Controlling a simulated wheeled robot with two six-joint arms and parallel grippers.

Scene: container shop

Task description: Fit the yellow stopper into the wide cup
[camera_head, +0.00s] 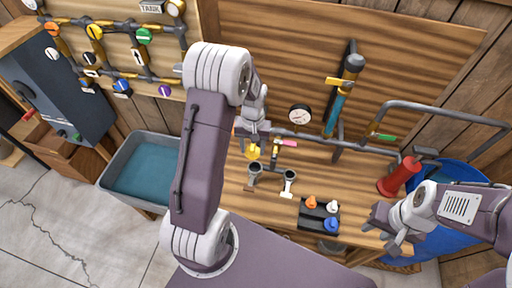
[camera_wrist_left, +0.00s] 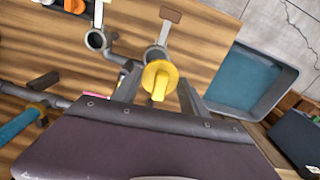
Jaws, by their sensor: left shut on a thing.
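My left gripper (camera_head: 252,147) is shut on the yellow stopper (camera_head: 253,153). The stopper's round yellow flange and tab also show in the left wrist view (camera_wrist_left: 159,80), between the fingers. Two open grey cups on a pipe fitting stand on the bench just below. The left one, which looks slightly wider (camera_head: 255,167), is almost under the stopper; in the left wrist view it is partly hidden behind the stopper (camera_wrist_left: 154,54). The other cup (camera_head: 290,175) is to its right and also empty. The stopper appears above the cup, apart from it. My right gripper (camera_head: 386,231) is open and empty at the bench's right front.
A dark rack (camera_head: 318,214) holds orange, white and blue stoppers. A red bottle (camera_head: 399,178) stands near the right gripper, beside a blue bin (camera_head: 455,172). A grey basin (camera_head: 147,170) is at left. Pipework and a gauge (camera_head: 299,114) run behind the cups.

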